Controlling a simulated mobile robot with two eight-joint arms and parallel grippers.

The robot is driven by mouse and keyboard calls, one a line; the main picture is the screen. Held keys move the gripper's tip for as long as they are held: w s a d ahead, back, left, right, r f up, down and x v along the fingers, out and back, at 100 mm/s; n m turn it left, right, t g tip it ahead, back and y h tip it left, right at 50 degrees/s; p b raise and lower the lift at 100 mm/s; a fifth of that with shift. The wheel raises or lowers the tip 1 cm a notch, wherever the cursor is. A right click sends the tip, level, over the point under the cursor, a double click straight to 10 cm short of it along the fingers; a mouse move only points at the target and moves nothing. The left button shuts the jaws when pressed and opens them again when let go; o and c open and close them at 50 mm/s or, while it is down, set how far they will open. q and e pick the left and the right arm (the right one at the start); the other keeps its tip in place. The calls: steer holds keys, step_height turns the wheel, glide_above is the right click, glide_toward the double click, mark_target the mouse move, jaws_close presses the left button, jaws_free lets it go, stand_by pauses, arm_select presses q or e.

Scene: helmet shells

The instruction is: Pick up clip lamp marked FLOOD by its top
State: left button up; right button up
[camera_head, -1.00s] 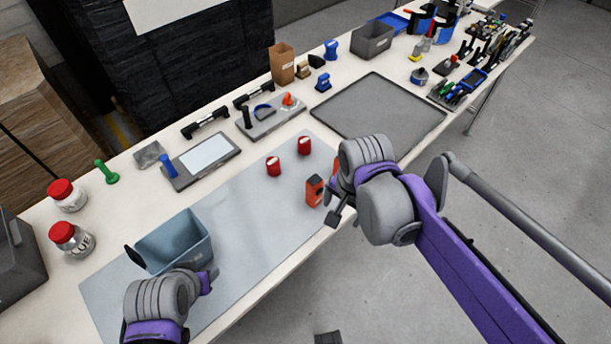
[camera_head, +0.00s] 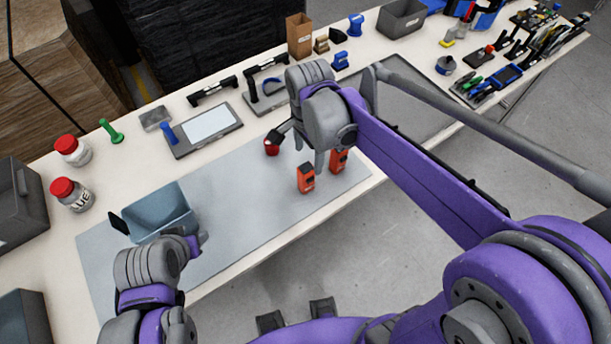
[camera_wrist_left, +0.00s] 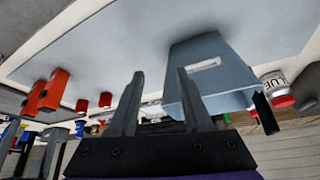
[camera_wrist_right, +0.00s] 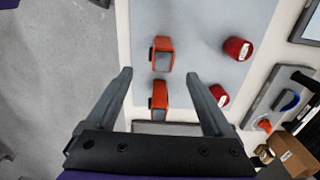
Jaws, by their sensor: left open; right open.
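Two orange blocks with grey faces, which look like the clip lamps, stand upright on the grey mat: a left one (camera_head: 306,178) and a right one (camera_head: 338,160). No marking is readable, so I cannot tell which says FLOOD. Both also show in the right wrist view, as a farther one (camera_wrist_right: 162,46) and a nearer one (camera_wrist_right: 158,97). My right gripper (camera_head: 297,150) is open and empty above the mat, behind the lamps in the head view; in the right wrist view its fingers (camera_wrist_right: 158,76) frame them. My left gripper (camera_wrist_left: 160,74) is open and empty beside the blue-grey bin.
Two red cylinders stand near the lamps, one of them (camera_head: 271,147) visible in the head view, the other (camera_wrist_right: 219,95) in the right wrist view. The blue-grey bin (camera_head: 158,212) stands on the mat (camera_head: 235,200) at left. A grey tablet-like panel (camera_head: 205,128) lies behind.

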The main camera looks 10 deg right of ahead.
mark_target(307, 169)
step_height(307, 169, down, 8)
steer(key=shift+a+r, duration=0.15)
steer(key=shift+r, duration=0.1)
jaws_close()
stand_by(0.6)
